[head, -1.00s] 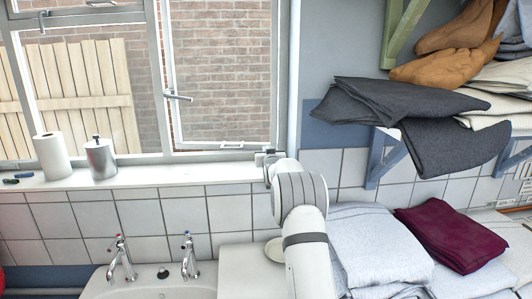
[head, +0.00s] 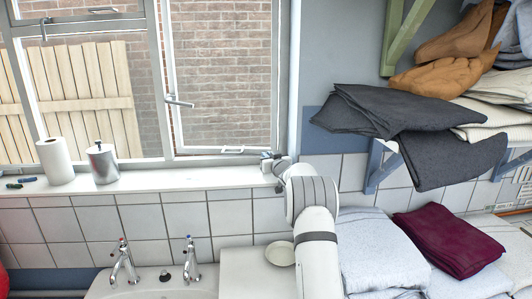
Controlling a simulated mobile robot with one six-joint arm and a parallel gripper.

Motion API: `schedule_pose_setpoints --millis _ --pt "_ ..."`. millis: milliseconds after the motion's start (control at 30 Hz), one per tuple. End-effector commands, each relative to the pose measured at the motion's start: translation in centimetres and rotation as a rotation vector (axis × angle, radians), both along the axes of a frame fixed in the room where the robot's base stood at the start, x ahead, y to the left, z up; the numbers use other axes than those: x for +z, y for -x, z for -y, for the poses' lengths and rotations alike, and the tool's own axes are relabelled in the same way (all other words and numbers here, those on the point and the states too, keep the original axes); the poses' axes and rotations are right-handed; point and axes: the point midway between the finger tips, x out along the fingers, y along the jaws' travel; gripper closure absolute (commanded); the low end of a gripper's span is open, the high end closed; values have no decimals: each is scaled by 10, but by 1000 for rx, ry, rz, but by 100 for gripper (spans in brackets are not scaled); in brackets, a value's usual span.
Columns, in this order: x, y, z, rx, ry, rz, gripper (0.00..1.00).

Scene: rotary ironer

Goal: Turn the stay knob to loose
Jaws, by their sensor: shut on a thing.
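My gripper (head: 268,161) is at the right end of the window sill, low against the window frame. It is small here and partly hidden by my own wrist. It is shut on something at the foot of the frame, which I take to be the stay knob. The knob itself is hidden, so its turn cannot be read. The casement window (head: 222,75) stands just left of my gripper. A small pale metal fitting (head: 232,149) sits on its bottom rail, apart from my gripper.
The sill (head: 190,180) holds a paper roll (head: 55,160) and a metal canister (head: 102,163) at left. Taps (head: 123,263) and a sink are below. Dark folded cloth (head: 400,115) overhangs a shelf at right. Folded linen (head: 385,250) lies close beside my arm.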

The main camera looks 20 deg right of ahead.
Motion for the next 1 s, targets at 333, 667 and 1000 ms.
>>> schedule_pose_setpoints --millis 333,667,1000 --pt "3 0 0 4 0 6 88" --pt "1 0 0 2 0 2 67" --pt "-1 13 1 1 0 1 67"
